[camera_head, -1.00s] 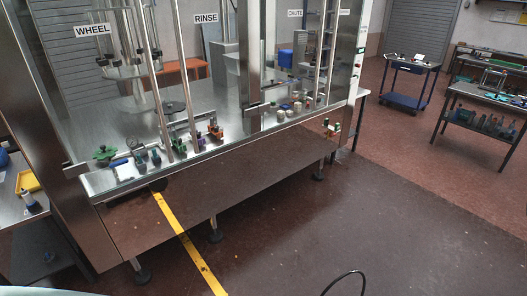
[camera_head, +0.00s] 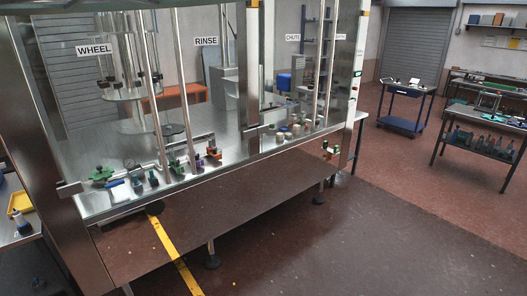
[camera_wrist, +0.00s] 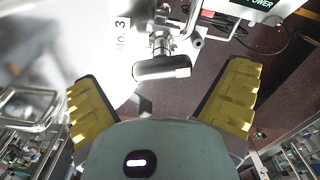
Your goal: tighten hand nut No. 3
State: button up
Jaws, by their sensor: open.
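In the wrist view, a "No. 3" label (camera_wrist: 122,35) is on a pale metal surface. Just right of it is a metal fitting with a short crosswise cylinder (camera_wrist: 162,68), dark along its face with a bright right end. It looks like hand nut No. 3, but I cannot be sure of its exact shape. My gripper (camera_wrist: 165,78) is open, with one yellow ribbed finger on each side of the cylinder. Clear gaps show on both sides, and I see no contact. My gripper does not show in the head view.
In the head view, the glazed machine (camera_head: 180,215) fills the left. A blue cart (camera_head: 405,108) and a bench (camera_head: 485,120) stand right. The foreground floor is open.

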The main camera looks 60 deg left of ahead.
jog(key=shift+w+a+f+p, duration=0.15)
jog(key=shift+f+p, duration=0.3)
jog(key=shift+f, duration=0.3)
jog(key=c, duration=1.2)
